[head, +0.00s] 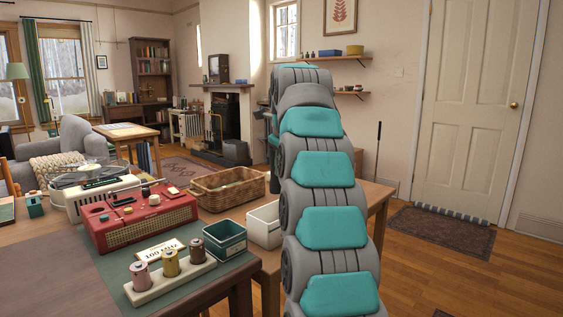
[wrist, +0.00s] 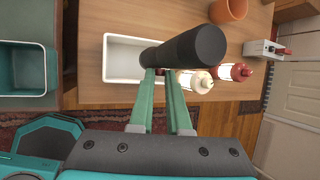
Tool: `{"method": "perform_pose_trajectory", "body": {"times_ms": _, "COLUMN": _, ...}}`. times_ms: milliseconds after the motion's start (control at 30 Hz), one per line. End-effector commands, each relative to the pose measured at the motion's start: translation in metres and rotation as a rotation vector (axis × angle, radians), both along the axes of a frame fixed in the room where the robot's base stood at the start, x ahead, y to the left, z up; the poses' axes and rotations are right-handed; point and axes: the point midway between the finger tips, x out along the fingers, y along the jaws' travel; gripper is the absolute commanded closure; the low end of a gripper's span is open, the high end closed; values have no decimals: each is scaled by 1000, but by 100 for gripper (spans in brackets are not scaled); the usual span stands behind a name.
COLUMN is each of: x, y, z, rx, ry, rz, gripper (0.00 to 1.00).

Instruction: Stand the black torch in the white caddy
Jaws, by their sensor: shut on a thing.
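The black torch (wrist: 185,48) is held between the green fingers of my gripper (wrist: 162,76), which is shut on it. In the wrist view the torch lies across the fingertips, with its round wide end at the right and nearer the camera. The white caddy (wrist: 122,62) is an open rectangular box beyond the torch, partly covered by it in this view. It looks empty where its floor shows. The torch appears above the caddy's right part; the exact height gap cannot be told. In the head view the white caddy (head: 262,233) stands just left of my arm, which hides my gripper and the torch.
A cream bottle (wrist: 196,80) and a red bottle (wrist: 233,71) stand right of the caddy. An orange pot (wrist: 229,10) is farther back. A teal box (head: 225,249), red radio (head: 137,222) and wicker basket (head: 211,201) are left of the caddy.

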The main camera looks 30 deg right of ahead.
Motion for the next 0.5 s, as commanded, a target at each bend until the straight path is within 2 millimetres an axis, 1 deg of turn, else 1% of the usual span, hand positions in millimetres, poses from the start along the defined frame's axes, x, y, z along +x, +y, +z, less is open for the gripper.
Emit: {"method": "perform_pose_trajectory", "body": {"times_ms": 500, "x": 0, "y": 0, "z": -40, "rx": 0, "ry": 0, "rz": 0, "gripper": 100}}
